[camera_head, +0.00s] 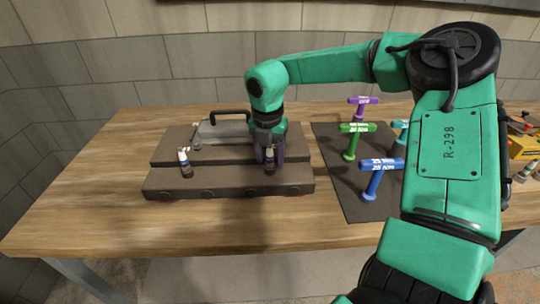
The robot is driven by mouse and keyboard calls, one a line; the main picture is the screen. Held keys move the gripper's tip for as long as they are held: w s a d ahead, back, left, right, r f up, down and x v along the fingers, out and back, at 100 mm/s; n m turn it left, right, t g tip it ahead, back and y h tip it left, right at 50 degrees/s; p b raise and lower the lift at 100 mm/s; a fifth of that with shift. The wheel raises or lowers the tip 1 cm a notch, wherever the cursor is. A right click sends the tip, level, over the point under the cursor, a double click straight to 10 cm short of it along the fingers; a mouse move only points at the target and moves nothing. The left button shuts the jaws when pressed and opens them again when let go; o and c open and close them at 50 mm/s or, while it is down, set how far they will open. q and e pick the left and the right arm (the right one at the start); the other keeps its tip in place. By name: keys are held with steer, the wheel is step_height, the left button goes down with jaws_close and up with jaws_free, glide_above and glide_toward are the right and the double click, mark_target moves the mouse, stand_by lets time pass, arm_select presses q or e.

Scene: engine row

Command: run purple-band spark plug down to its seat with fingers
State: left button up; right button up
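A dark engine block (228,183) with a stepped top lies on the wooden table. My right gripper (269,157) points down at the right part of the block. A small dark upright plug-like part (270,166) with a pale spot shows at its fingertips. Purplish surfaces show there too, but I cannot tell whether they are the purple band or the fingers. How far the plug is in, and whether the fingers touch it, is unclear. Another plug (185,165), white-topped and dark-bodied, stands upright on the block's left. My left gripper is out of view.
A grey cover with a black handle (230,118) lies at the block's back. On a dark mat (342,193) to the right stand T-handled tools: purple (363,101), green (357,128), blue (381,165) and a partly hidden teal one. A yellow item (523,147) is far right. The front-left tabletop is clear.

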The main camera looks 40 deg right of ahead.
jaws_close()
steer(key=shift+b, duration=0.3)
steer(key=m+b, duration=0.2)
steer(key=m, duration=0.1)
steer(key=shift+f+m+b, duration=0.2)
steer(key=shift+m+b, duration=0.1)
steer(key=shift+b, duration=0.1)
steer(key=m+g+b, duration=0.1)
steer(key=m+b, duration=0.1)
steer(key=m, duration=0.2)
steer(key=shift+s, duration=0.1)
steer(key=shift+m+b, duration=0.65)
steer(key=shift+m, duration=0.55)
steer(key=m, duration=0.2)
steer(key=shift+r+m+g, duration=0.1)
steer(key=shift+m+g, duration=0.2)
steer(key=shift+s+r+m, duration=0.1)
steer(key=shift+r+m, duration=0.05)
steer(key=shift+m, duration=2.15)
